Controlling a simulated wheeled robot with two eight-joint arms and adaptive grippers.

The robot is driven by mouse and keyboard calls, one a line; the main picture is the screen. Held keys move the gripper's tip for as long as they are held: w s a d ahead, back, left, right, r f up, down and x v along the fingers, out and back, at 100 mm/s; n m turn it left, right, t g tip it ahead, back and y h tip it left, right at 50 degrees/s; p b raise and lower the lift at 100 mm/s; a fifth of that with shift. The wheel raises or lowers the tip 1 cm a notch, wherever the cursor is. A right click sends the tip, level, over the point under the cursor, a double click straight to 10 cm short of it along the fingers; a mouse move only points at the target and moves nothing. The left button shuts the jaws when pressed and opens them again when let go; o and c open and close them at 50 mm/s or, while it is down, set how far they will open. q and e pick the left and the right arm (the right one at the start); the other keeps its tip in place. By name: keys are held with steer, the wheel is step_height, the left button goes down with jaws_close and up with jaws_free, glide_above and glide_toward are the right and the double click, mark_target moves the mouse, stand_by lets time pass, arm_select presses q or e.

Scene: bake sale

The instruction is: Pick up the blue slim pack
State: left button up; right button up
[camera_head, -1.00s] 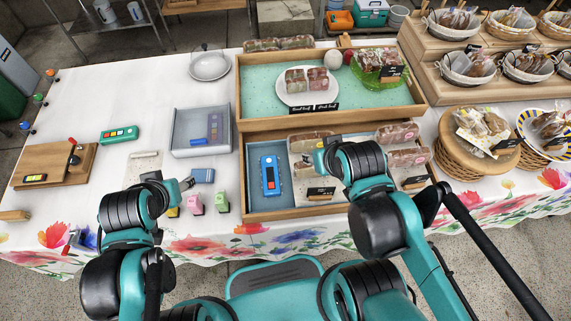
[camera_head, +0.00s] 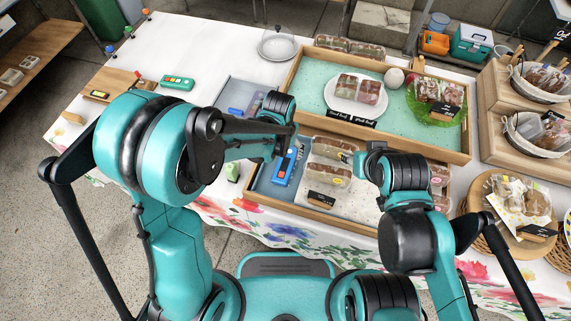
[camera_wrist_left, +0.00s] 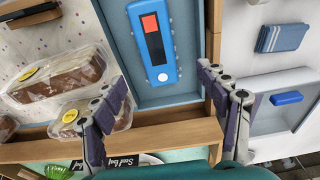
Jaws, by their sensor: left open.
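A flat, slim blue pack with pale stripes (camera_wrist_left: 282,38) lies on the white cloth at the upper right of the left wrist view. My left arm hides it in the head view. A blue device with a red square and dark screen (camera_wrist_left: 157,40) lies in the wooden tray's narrow compartment, also seen in the head view (camera_head: 284,167). My left gripper (camera_wrist_left: 164,76) is open and empty above the tray's edge, its fingers either side of the device's lower end in the picture. My right gripper (camera_head: 363,160) is over the packaged loaves; its fingers are unclear.
A grey tray (camera_wrist_left: 258,118) holds a small blue block (camera_wrist_left: 287,98). Packaged loaves (camera_wrist_left: 62,75) lie beside the device's compartment, behind a divider. The upper wooden tray (camera_head: 305,108) holds a plate of cakes. Bare cloth shows around the striped pack.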

mark_target(285, 164)
arm_select(q)
step_height(285, 164, down, 3)
steer(key=shift+d+f+b, duration=0.1)
steer(key=shift+d+b, duration=0.05)
steer(key=shift+b, duration=0.4)
step_height(285, 164, down, 5)
steer(key=b, duration=0.2)
steer(key=shift+f+b, duration=0.15)
steer(key=shift+b, duration=0.15)
steer(key=c, duration=1.4)
